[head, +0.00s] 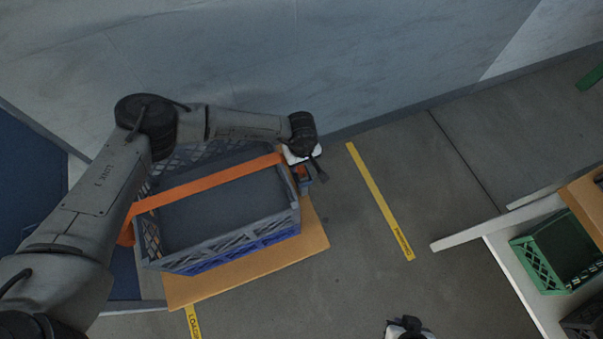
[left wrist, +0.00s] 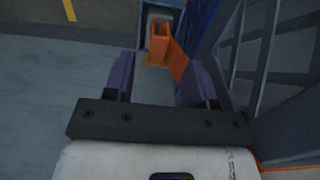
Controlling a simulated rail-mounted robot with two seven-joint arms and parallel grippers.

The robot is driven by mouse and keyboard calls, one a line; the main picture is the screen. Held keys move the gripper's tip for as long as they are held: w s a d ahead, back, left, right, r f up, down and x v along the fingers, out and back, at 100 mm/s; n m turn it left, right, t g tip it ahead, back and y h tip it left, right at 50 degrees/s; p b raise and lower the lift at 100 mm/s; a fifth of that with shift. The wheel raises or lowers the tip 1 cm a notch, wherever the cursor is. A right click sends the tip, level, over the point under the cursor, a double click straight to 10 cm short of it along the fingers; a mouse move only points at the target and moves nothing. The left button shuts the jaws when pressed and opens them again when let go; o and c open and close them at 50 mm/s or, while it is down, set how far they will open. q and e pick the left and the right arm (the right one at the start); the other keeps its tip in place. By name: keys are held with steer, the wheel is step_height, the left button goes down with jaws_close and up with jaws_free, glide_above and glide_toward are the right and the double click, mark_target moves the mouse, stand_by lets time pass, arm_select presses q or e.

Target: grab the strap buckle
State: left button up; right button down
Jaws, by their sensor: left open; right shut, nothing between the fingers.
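An orange strap (head: 210,184) runs across the top of a grey and blue crate (head: 222,236). The strap buckle (head: 304,174) is at the crate's right end, partly covered by my left gripper (head: 311,172). Nothing is held. My right gripper (head: 408,328) is shut and empty at the bottom edge of the head view, partly cut off.
The crate stands on a tan board (head: 312,243) on the grey floor, near a pale wall (head: 350,60). A yellow floor strip (head: 380,202) lies to the right. A white table (head: 510,270) with a green crate (head: 540,262) stands at the far right. Floor between is clear.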

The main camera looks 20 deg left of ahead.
mark_target(302, 167)
arm_select(q)
steer(key=shift+w+a+f+b, duration=0.1)
steer(key=shift+f+b, duration=0.85)
steer(key=shift+f, duration=0.4)
steer(key=shift+w+f+b, duration=0.1)
steer(key=shift+f+b, duration=0.8)
steer(key=shift+f, duration=0.45)
steer(key=shift+c, duration=1.3)
jaws_close()
